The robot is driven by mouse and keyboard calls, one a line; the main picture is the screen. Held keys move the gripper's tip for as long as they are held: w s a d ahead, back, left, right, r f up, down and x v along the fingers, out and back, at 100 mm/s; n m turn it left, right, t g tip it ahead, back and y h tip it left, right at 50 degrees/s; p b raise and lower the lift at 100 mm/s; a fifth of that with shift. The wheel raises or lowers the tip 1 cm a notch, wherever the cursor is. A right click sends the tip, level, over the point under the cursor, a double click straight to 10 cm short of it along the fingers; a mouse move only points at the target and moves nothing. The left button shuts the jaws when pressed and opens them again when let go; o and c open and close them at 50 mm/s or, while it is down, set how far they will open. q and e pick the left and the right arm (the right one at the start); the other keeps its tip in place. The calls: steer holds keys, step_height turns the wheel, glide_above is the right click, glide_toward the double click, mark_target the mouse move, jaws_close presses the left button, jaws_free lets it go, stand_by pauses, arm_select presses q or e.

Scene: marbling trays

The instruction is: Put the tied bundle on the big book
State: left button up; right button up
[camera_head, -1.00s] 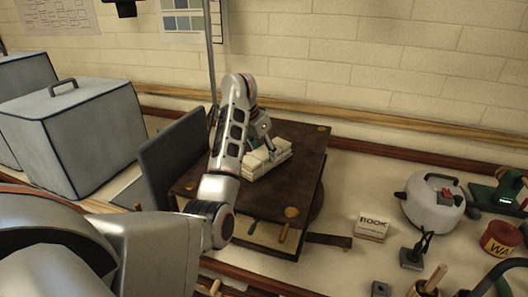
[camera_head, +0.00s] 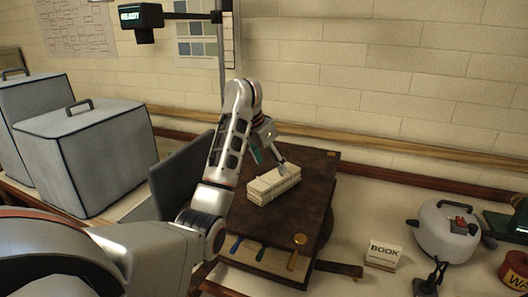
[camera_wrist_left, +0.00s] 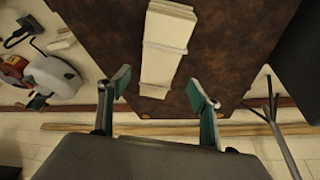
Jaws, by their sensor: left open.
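The tied bundle (camera_head: 273,184), a cream block with bands round it, lies on the dark brown cover of the big book (camera_head: 298,211). In the left wrist view the bundle (camera_wrist_left: 167,48) lies on the book's brown cover (camera_wrist_left: 236,45), its near end just beyond my fingers. My left gripper (camera_head: 268,156) is open and empty at the bundle's far end. My right gripper is not in view.
A grey upright panel (camera_head: 180,178) stands left of the book, with grey lidded boxes (camera_head: 85,150) beyond it. A small block marked BOOK (camera_head: 383,254) and a white kettle-like pot (camera_head: 446,228) are to the right. A thin pole (camera_head: 221,60) rises behind.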

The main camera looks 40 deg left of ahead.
arm_select(q)
steer(key=shift+s+a+r, duration=0.25)
steer(key=shift+s+r, duration=0.1)
steer(key=shift+r, duration=0.1)
steer(key=shift+v, duration=2.45)
steer(key=shift+d, duration=0.15)
steer(key=shift+s, duration=0.1)
